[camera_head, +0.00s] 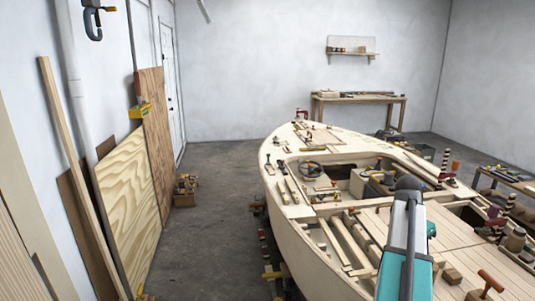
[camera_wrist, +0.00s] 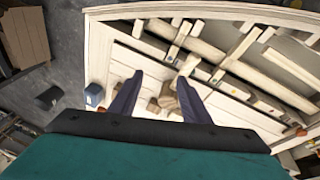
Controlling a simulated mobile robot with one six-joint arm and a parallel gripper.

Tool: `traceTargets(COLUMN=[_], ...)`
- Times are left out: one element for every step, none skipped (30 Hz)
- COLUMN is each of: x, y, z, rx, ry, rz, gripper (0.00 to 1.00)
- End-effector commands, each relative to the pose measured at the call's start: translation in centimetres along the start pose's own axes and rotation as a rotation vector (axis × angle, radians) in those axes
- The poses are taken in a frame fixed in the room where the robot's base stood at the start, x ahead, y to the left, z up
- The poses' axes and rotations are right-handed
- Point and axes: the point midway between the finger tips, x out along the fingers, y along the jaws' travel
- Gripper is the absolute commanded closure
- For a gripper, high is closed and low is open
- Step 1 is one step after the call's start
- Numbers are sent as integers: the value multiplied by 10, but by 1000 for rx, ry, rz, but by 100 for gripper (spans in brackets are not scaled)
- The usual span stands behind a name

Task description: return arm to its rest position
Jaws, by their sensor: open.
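My arm (camera_head: 405,245), teal and white with a dark joint, rises at the lower right of the head view, in front of the plywood boat hull (camera_head: 300,235). In the head view my gripper's fingers cannot be made out. In the wrist view my gripper (camera_wrist: 160,90) shows two dark fingers spread apart, with nothing held between them. The fingers point over the hull's pale deck, and small wooden blocks (camera_wrist: 168,97) lie beneath and between them. How far the fingers are above the blocks cannot be told.
Clamps, tools and wood strips cover the hull's deck. Plywood sheets (camera_head: 128,210) lean on the left wall, with a wooden crate (camera_head: 186,188) near them. A workbench (camera_head: 358,99) stands at the back.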

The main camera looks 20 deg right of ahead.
Motion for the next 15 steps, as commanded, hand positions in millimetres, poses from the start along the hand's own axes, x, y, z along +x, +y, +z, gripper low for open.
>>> traceTargets(x=[6, 9, 14, 17, 21, 25, 28, 32, 36, 39, 42, 46, 49, 52, 56], y=[-14, -23, -34, -43, -51, -62, -70, -78, -88, -95, -102, -111, -117, -124, -132], z=[15, 24, 35, 45, 54, 67, 76, 86, 99, 109, 119, 132, 143, 154, 168], rx=[-43, -71, -108, -138, -167, -206, -234, -264, -301, -330, -358, -396, -424, -452, -491], ry=[-2, -4, -6, -5, -6, -8, -8, -9, -11, -11, -11, -13, -14, -15, -16], rz=[-9, -15, -23, -30, -35, -43, -51, -57, -65, -71, -77, -85, -91, -98, -106], gripper=[57, 57, 57, 57, 57, 57, 57, 57, 57, 57, 57, 57, 57, 57, 57])
